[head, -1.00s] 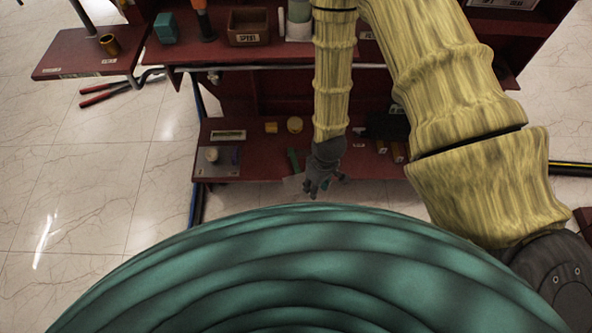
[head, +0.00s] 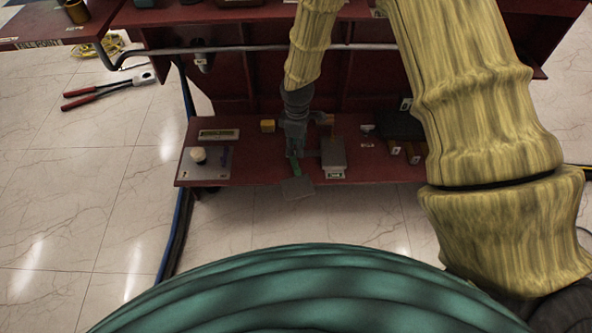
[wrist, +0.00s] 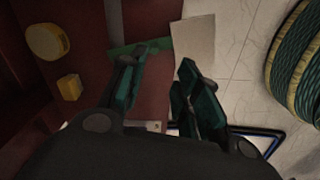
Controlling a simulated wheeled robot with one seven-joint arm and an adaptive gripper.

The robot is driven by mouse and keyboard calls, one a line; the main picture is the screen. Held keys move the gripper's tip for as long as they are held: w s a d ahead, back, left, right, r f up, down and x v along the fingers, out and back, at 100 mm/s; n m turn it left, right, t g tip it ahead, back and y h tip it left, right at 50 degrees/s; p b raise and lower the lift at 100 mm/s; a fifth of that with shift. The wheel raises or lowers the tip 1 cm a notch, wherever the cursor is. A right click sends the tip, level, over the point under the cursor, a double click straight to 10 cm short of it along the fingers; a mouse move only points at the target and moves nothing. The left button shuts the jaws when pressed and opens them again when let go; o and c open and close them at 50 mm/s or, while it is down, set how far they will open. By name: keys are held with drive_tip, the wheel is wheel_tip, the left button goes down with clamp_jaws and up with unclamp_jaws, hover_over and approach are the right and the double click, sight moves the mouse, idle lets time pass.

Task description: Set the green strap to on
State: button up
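The green strap (head: 296,166) is a short green strip on the lower red shelf, beside a tilted grey plate (head: 298,188). In the wrist view the strap (wrist: 138,46) lies across the top, beyond my fingertips, and the pale plate (wrist: 193,42) is at its right end. My gripper (head: 294,145) points down at the strap in the head view and hides part of it. In the wrist view my gripper (wrist: 160,78) has its two fingers apart with nothing held between them. I cannot tell whether the left finger touches the strap.
On the lower red shelf (head: 250,172) are a yellow block (head: 267,126), a grey labelled box (head: 334,158) right of my gripper, and a grey panel with a white knob (head: 199,155) at left. A red upper shelf edge and grey pipe (head: 260,49) lie above. Floor in front is clear.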

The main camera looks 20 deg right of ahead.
sight(296, 162)
drive_tip(key=f+b, duration=0.1)
drive_tip(key=f, duration=0.2)
drive_tip(key=f+b, duration=0.2)
drive_tip(key=f, duration=0.2)
drive_tip(key=w+f+b, duration=0.1)
drive_tip(key=f+b, duration=0.1)
drive_tip(key=f, duration=0.1)
drive_tip(key=shift+f, duration=0.4)
clamp_jaws()
